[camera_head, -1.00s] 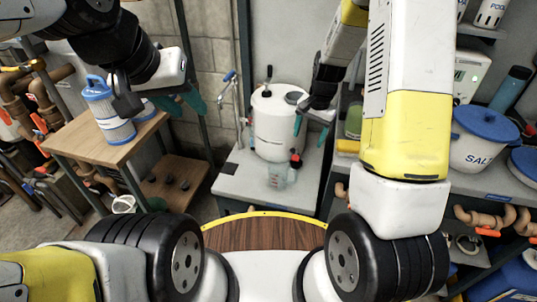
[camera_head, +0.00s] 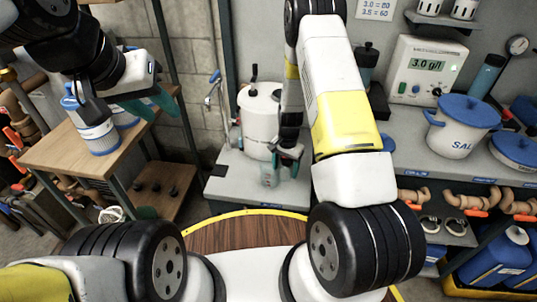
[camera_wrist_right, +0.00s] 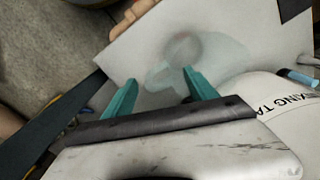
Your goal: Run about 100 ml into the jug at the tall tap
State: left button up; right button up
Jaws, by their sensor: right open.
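The clear, pale teal jug (camera_head: 269,177) stands on the grey stand in front of the white tank. In the right wrist view the jug (camera_wrist_right: 186,52) lies just beyond and between the fingertips. My right gripper (camera_head: 281,167) is open, its teal fingers near the jug and partly covering it; the right wrist view also shows the open fingers (camera_wrist_right: 163,78). I cannot tell whether they touch the jug. A tall pipe with a blue lever (camera_head: 214,78), seemingly the tall tap, rises left of the tank. My left gripper (camera_head: 156,108) appears open and empty by the wooden table.
The white tank (camera_head: 258,118) stands behind the jug. The grey stand (camera_head: 235,187) has bare room to the left. A blue-and-white filter cartridge (camera_head: 98,133) stands on the wooden table (camera_head: 60,150).

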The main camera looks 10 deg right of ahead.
notch_tip(320, 180, down, 5)
jog(key=shift+r, duration=0.15)
grip_shut()
